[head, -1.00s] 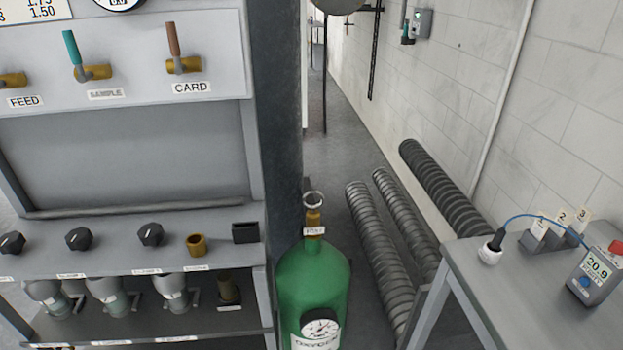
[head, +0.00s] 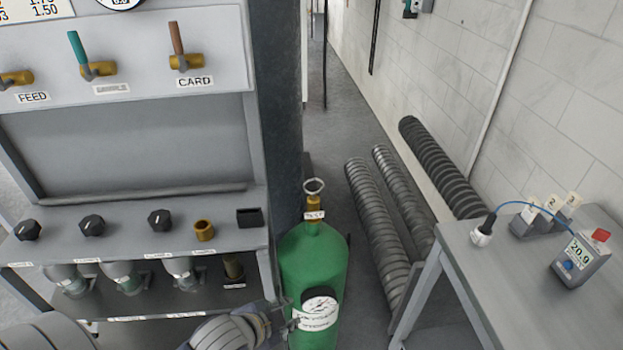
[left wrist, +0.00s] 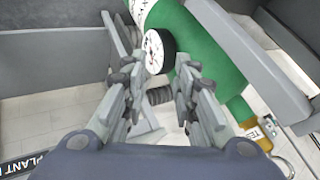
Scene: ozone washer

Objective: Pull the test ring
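The test ring (head: 314,187) is a metal ring on top of a brass valve (head: 313,203) with a white TEST tag. The valve tops a green oxygen cylinder (head: 313,262). In the left wrist view the ring (left wrist: 283,163) lies at the lower right edge, partly cut off, beyond the brass valve (left wrist: 240,110). My left gripper (head: 284,318) is low beside the cylinder's gauge (head: 320,306), below and left of the ring. In the left wrist view its fingers (left wrist: 158,88) are apart, with nothing seen held between them. My right gripper is out of view.
A grey panel bench (head: 130,235) with knobs and a brass cup stands left of the cylinder. Ribbed hoses (head: 378,230) lie behind it on the right. A grey table (head: 480,270) with a meter (head: 580,262) stands further right. Floor (head: 345,120) shows behind.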

